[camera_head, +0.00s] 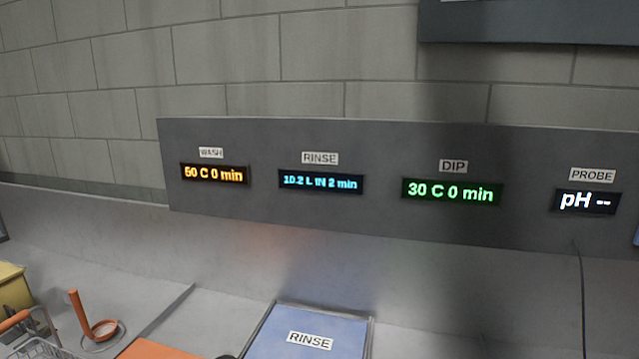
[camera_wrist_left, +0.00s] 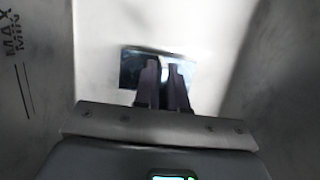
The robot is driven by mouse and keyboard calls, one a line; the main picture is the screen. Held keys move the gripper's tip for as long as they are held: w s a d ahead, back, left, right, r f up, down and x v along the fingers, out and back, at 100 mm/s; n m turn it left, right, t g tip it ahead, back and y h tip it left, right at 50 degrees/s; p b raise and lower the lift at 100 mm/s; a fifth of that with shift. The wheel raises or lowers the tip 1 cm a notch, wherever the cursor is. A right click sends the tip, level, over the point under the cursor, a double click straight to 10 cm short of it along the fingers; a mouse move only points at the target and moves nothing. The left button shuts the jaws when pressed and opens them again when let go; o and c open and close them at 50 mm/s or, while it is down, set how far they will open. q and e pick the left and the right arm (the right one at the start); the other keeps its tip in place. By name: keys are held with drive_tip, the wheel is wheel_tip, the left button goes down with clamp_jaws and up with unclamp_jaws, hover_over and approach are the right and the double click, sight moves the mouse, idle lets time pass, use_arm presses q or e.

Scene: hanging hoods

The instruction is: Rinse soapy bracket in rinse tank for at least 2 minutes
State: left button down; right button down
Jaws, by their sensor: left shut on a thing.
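My left gripper (camera_wrist_left: 165,65) points down inside a pale-walled tank (camera_wrist_left: 100,25) in the left wrist view. Its two dark fingers are close together, shut on a small dark, partly shiny plate that looks like the bracket (camera_wrist_left: 129,73). The fingers hide much of it, and I cannot tell whether soap is on it. MAX and MIN marks show on the tank's left wall. In the head view, a blue panel labelled RINSE (camera_head: 285,347) shows at the bottom edge. The RINSE display (camera_head: 321,182) reads "10.2 L IN 2 min". Neither gripper shows in the head view.
The grey display board (camera_head: 400,150) also shows WASH "50 C 0 min", DIP "30 C 0 min" and PROBE "pH --". At lower left are a wire basket (camera_head: 42,352), an orange upright holder (camera_head: 80,315) and a yellow box (camera_head: 12,285). A cable hangs at right.

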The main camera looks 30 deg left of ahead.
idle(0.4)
use_arm(q)
wheel_tip(320, 180, up, 18)
drive_tip(key=p, duration=1.1)
drive_tip(key=shift+r, duration=0.25)
idle(0.9)
